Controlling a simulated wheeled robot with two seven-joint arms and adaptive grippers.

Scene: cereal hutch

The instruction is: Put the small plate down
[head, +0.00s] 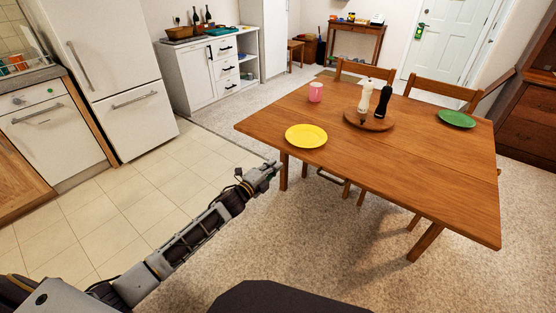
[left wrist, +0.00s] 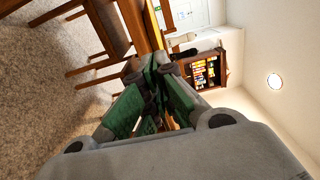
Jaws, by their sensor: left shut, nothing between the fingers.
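Two plates lie on the wooden table. A yellow plate (head: 306,136) is near its left front edge, and a green plate (head: 457,119) is at its far right. I cannot tell which one is the small plate. My left gripper (head: 274,167) is shut and empty, just off the table's left front edge, apart from the yellow plate. In the left wrist view its closed fingers (left wrist: 160,68) show, with the table edge beyond. My right gripper is not in view.
The wooden table (head: 420,180) also bears a pink mug (head: 315,92) and a round wooden tray (head: 369,121) with a white mill (head: 366,97) and a black mill (head: 383,101). Chairs (head: 440,90) stand around it. The table's front right is clear.

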